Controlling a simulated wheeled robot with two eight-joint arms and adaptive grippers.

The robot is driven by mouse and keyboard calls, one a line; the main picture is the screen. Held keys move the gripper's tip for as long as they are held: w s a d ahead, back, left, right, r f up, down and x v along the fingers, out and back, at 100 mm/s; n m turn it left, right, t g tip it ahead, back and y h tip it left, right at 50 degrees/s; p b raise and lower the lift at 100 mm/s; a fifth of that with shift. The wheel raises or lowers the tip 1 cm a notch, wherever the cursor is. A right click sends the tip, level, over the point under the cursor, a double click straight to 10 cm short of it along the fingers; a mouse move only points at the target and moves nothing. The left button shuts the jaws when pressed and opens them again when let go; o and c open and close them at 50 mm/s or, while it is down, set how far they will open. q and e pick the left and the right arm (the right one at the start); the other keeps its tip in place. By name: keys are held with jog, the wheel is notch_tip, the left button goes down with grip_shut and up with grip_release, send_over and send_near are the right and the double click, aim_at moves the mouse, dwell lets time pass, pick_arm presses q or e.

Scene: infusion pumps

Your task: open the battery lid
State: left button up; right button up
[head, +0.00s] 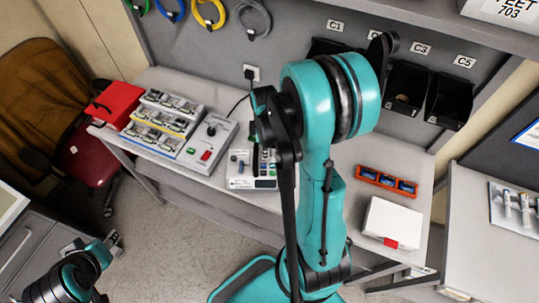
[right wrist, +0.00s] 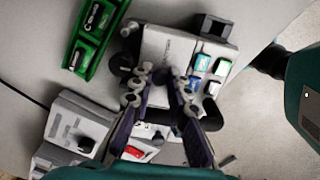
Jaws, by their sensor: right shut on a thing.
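A pale infusion pump (head: 238,182) with small coloured buttons lies on the table, partly hidden by my right arm in the head view.
A grey device (head: 208,142) with a knob and red switch stands left of the pump, beside battery trays (head: 165,112) and a red box (head: 118,103). An orange tray (head: 387,181) and white box (head: 392,221) lie to the right. A green tray (right wrist: 95,35) is close by.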

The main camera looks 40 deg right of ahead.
aim_at(271, 162)
jog(key=shift+o, duration=0.2)
jog(key=shift+s+d+r, duration=0.2)
jog(key=shift+s+r, duration=0.05)
jog(key=shift+r, duration=0.25)
jog(key=shift+s+d+r, duration=0.2)
jog(key=shift+r, duration=0.25)
dwell(0.6)
jog(key=shift+s+d+r, duration=0.15)
jog(key=shift+s+r, duration=0.1)
jog(key=shift+s, duration=0.15)
dwell(0.7)
jog(key=shift+s+r, duration=0.1)
jog(key=shift+s, duration=0.45)
dwell(0.8)
jog(key=shift+s+a, duration=0.35)
jog(key=shift+s, duration=0.05)
dwell(0.5)
jog(key=shift+y, duration=0.3)
jog(key=shift+t+b, duration=0.3)
jog(key=shift+s+a, duration=0.1)
jog(key=shift+a, duration=0.1)
